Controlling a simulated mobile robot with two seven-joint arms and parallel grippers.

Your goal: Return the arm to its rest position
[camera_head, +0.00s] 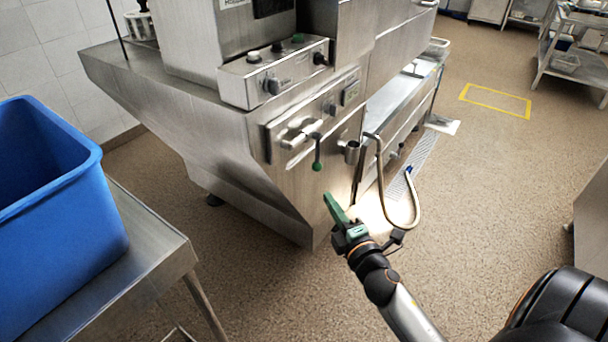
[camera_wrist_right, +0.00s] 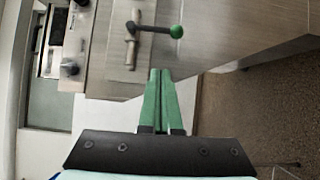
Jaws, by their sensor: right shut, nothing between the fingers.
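My right gripper (camera_head: 334,207) has green fingers and reaches up from the bottom of the head view, in front of a steel machine (camera_head: 225,125). Its fingers are shut with nothing between them. They also show together in the right wrist view (camera_wrist_right: 160,78), pointing toward a lever with a green knob (camera_wrist_right: 176,31). In the head view the green-knobbed lever (camera_head: 317,152) hangs on the machine's front, above and apart from the fingertips. My left gripper is in neither view.
A blue bin (camera_head: 60,240) stands on a steel table (camera_head: 150,235) at the left. A bent metal pipe (camera_head: 415,205) stands just right of my right gripper. A steel cart (camera_head: 570,75) is at the far right. Open brown floor lies between.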

